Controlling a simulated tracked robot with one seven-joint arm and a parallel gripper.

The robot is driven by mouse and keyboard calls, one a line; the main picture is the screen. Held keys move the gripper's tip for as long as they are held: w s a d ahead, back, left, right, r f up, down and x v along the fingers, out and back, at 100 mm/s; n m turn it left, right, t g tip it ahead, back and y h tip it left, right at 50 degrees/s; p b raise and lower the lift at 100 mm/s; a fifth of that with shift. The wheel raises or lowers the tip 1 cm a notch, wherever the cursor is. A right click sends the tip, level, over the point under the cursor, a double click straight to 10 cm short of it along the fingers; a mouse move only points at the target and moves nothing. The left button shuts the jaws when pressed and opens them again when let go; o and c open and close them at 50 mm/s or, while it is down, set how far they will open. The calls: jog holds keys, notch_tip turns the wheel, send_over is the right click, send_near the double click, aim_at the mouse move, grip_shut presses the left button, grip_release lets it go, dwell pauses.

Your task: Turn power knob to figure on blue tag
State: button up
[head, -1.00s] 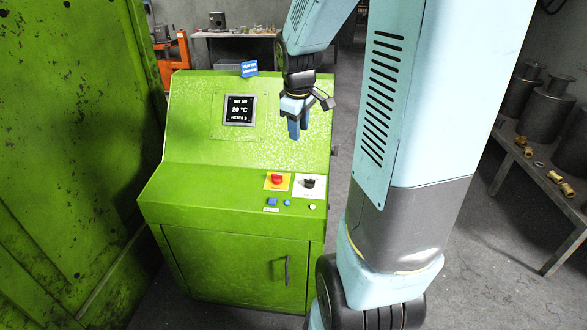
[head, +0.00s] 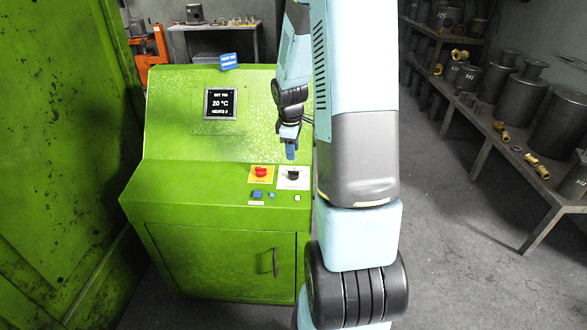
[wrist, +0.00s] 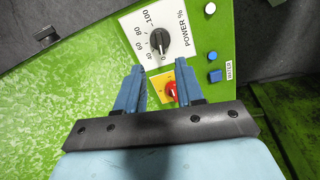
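The power knob (wrist: 160,40) is black and sits on a white plate (wrist: 184,21) marked POWER %, with a scale from 0 to 100. Its white mark points toward the 0 end in the wrist view. The knob also shows on the green console in the head view (head: 293,175). The blue tag (head: 228,62) stands on the console's top edge; its writing is too small to read. My gripper (wrist: 159,64) is open and empty, its blue fingertips short of the knob and apart from it. In the head view my gripper (head: 290,152) hangs just above the knob.
A red knob (wrist: 171,90) on a yellow plate lies next to the power plate, near my fingers. Blue buttons (wrist: 214,76) and a white button (wrist: 210,8) flank the plates. A display (head: 220,104) is on the sloped panel. A green machine wall (head: 60,160) stands left.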

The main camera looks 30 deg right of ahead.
aim_at(293, 171)
jog(key=f, duration=0.6)
jog(key=w+d+f, duration=0.1)
jog(key=f, duration=0.2)
jog(key=shift+c, duration=0.3)
grip_shut()
